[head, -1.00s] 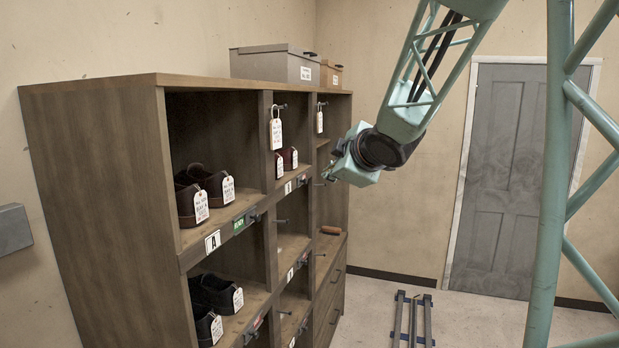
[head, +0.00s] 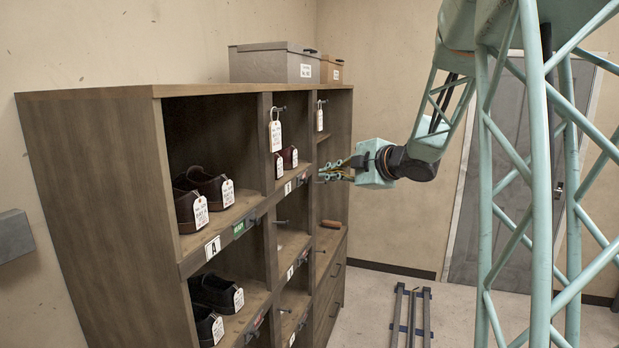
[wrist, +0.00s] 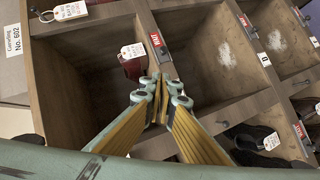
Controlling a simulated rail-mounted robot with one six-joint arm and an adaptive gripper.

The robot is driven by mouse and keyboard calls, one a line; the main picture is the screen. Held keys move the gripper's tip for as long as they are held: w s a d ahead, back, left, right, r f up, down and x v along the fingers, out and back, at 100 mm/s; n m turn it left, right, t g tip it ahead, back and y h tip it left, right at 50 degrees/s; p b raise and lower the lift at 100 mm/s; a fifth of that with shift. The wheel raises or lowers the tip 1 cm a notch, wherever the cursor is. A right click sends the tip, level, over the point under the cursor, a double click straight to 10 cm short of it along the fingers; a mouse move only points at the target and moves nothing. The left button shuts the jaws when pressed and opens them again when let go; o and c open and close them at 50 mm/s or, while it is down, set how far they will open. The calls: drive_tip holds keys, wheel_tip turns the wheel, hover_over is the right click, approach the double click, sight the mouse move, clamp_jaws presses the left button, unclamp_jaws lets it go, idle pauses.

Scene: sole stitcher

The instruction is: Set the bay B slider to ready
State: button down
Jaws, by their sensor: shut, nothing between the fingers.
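The bay B label (head: 288,188) is on the front lip of the middle upper bay, with dark red shoes (head: 291,155) above it. The bay B slider (head: 302,180) is a small dark piece right of that label. In the wrist view a red plate (wrist: 155,40) marks the lip by the red shoe (wrist: 132,66); it looks like this slider's sign. My gripper (head: 326,172) is right of the slider, fingers towards the cabinet. In the wrist view my gripper (wrist: 160,88) is shut and empty, just below the plate. I cannot tell whether it touches the lip.
The wooden cabinet (head: 90,180) has several bays with shoes, hanging tags and sliders. The bay A slider sign (head: 240,230) is green. Another red plate (wrist: 245,22) is on a neighbouring lip. Hooks (head: 283,222) stick out of the front. Floor rails (head: 411,315) lie to the right.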

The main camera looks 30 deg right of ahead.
drive_tip(key=shift+w+d+f+n+y, duration=0.2)
drive_tip(key=shift+f+n+y, duration=0.1)
drive_tip(key=shift+n+y, duration=0.1)
idle(0.4)
drive_tip(key=p, duration=0.2)
approach(301, 180)
drive_tip(key=w+a, duration=0.1)
drive_tip(key=a, duration=0.2)
drive_tip(key=shift+w+d+f+p, duration=0.1)
drive_tip(key=shift+w+d+f, duration=0.15)
drive_tip(key=shift+w, duration=0.3)
drive_tip(key=shift+w+d+f+p, duration=0.15)
drive_tip(key=shift+w+d+f, duration=0.15)
drive_tip(key=shift+w, duration=0.25)
drive_tip(key=shift+w+d+f+p, duration=0.1)
drive_tip(key=shift+w+d+f, duration=0.15)
drive_tip(key=shift+w, duration=0.3)
drive_tip(key=shift+w, duration=0.1)
